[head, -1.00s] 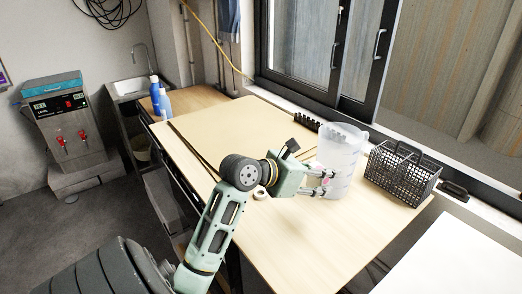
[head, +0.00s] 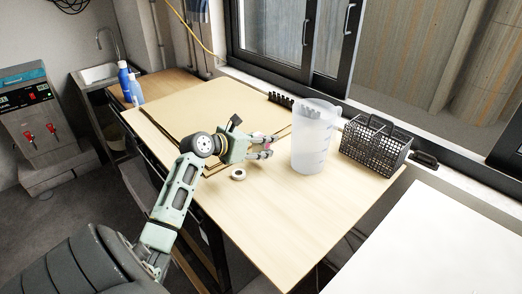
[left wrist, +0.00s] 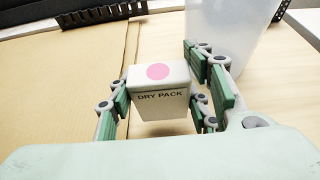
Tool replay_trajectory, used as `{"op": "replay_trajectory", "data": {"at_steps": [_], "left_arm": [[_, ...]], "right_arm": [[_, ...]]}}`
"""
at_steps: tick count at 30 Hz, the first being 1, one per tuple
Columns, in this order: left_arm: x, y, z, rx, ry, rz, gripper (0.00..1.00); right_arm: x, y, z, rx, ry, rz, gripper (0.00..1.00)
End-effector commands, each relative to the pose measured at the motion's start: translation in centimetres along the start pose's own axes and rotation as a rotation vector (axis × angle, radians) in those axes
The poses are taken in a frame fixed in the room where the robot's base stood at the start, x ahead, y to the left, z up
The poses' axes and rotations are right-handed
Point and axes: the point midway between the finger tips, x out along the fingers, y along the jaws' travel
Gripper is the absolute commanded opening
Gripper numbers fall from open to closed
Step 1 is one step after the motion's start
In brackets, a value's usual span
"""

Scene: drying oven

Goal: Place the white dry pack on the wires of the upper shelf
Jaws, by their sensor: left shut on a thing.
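My left gripper (head: 262,148) is shut on the white dry pack (left wrist: 160,103) and holds it over the wooden table, left of the clear jug. In the left wrist view, the pack is a small white box with a pink dot and "DRY PACK" lettering, between the green finger pads of the left gripper (left wrist: 162,92). In the head view, the fingers hide most of the pack. My right gripper is not in view. No wire shelf shows in either view.
A translucent jug (head: 312,145) stands just right of the gripper, with a black wire basket (head: 375,150) beyond it. A tape roll (head: 238,174) lies on the wooden table (head: 300,215), whose front part is clear. A white surface (head: 440,245) is at right.

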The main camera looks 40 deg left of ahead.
Motion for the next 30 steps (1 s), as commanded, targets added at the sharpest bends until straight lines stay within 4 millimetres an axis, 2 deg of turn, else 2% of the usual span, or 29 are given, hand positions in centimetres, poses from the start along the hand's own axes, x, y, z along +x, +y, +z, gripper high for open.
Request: {"op": "replay_trajectory", "data": {"at_steps": [6,17,18,24,30], "left_arm": [[1.2,-0.1,-3.0,-0.003,0.003,0.0,0.18],[1.4,-0.1,-3.4,-0.002,0.002,-0.001,0.18],[1.4,-0.1,-3.4,-0.001,0.002,-0.001,0.48],[1.4,-0.1,-3.4,-0.001,0.002,-0.001,0.65],[1.4,-0.1,-3.4,-0.001,0.002,-0.001,0.65]], "right_arm": [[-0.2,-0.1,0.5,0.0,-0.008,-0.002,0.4],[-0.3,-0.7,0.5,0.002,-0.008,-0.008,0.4],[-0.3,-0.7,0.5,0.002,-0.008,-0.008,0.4],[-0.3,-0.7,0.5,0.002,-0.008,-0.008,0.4],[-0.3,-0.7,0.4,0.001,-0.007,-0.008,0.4]]}}
